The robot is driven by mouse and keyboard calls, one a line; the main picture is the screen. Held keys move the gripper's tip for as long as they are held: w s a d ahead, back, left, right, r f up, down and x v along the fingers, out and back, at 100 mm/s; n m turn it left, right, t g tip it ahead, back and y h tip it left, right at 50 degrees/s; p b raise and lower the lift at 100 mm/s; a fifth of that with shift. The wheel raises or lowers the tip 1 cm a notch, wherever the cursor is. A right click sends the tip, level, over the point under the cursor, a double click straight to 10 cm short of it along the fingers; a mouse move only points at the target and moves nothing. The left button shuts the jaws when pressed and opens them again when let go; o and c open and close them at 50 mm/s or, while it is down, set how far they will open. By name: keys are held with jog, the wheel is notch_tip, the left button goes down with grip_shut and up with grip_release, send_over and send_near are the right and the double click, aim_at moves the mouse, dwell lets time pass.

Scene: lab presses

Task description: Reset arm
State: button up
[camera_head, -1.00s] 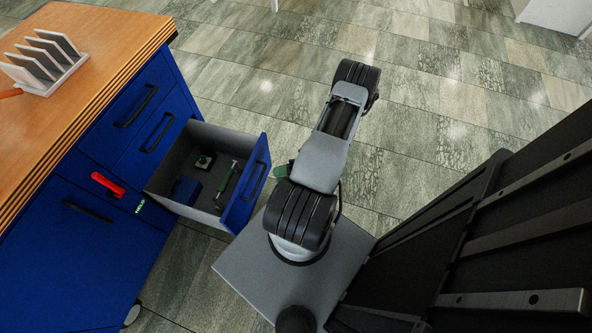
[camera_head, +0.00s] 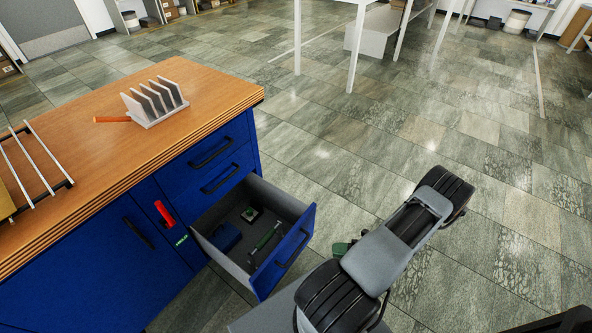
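My arm (camera_head: 383,258) shows at the lower right, folded close to my base. Its far joint points up and to the right, over the floor. My gripper is not visible; the arm's own links may hide it. A small green part (camera_head: 341,249) shows beside the arm's left edge, and I cannot tell what it is. The arm is to the right of the open drawer (camera_head: 306,222) and looks apart from it.
The blue cabinet (camera_head: 80,270) has its drawer open, with a green-handled tool (camera_head: 264,238), a blue box (camera_head: 227,236) and a small green-topped item (camera_head: 250,213) inside. A slotted rack (camera_head: 155,104) stands on the wooden top (camera_head: 215,92). Open tiled floor (camera_head: 420,130) lies beyond.

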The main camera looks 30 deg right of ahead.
notch_tip(320, 180, up, 25)
jog(key=w+a+n+g+h+p, duration=0.15)
jog(key=n+g+p, duration=0.45)
jog(key=n, duration=0.9)
jog(key=w+a+n+g+h+p, duration=0.1)
jog(key=n+g+h+p, duration=0.45)
jog(key=n, duration=1.05)
jog(key=w+a+r+n+t+h+p, duration=0.1)
jog(key=a+r+n+p, duration=0.3)
jog(key=r, duration=0.7)
jog(key=w+a+r+n+t+h+p, duration=0.1)
jog(key=w+a+r+n+p, duration=0.2)
jog(key=a+r+n, duration=0.3)
jog(key=w+a+r+n+t+h+p, duration=0.1)
jog(key=a+r+n+p, duration=0.4)
jog(key=r, duration=1.1)
jog(key=shift+w+a+r+h+p, duration=0.35)
jog(key=shift+w+a+r+h, duration=0.05)
jog(key=shift+w+a, duration=0.45)
